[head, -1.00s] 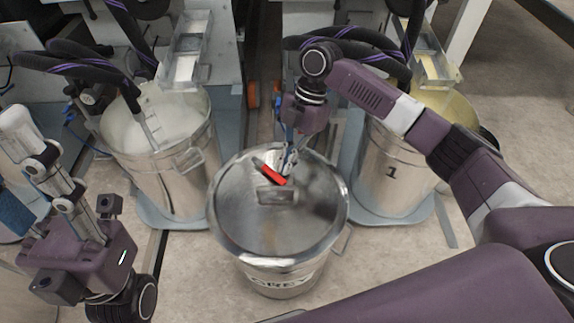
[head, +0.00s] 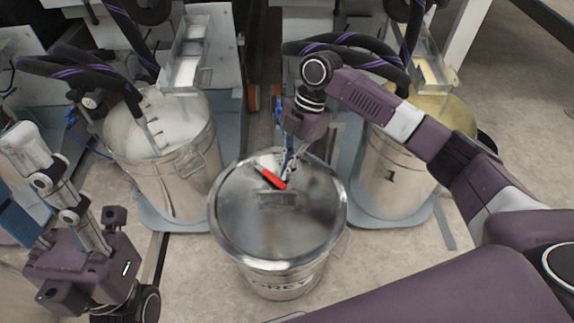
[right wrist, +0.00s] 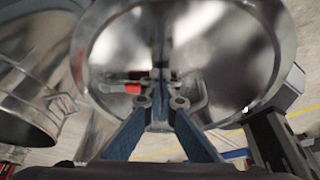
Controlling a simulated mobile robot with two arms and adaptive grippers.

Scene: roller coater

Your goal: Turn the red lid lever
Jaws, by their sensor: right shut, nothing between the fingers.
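The red lid lever (head: 270,177) lies slantwise near the far side of the round metal lid (head: 250,225) on the middle bucket. In the right wrist view its red part (right wrist: 132,88) shows just left of the fingertips. My right gripper (head: 288,166) is shut and empty, pointing down at the lid just beside the lever's right end. I cannot tell whether it touches the lever.
An open metal bucket with white contents (head: 165,125) stands at the left. Another with yellowish contents (head: 400,180) stands at the right, partly behind my right arm. Machine frames and black hoses (head: 70,65) line the back. Some floor (head: 195,290) is free in front.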

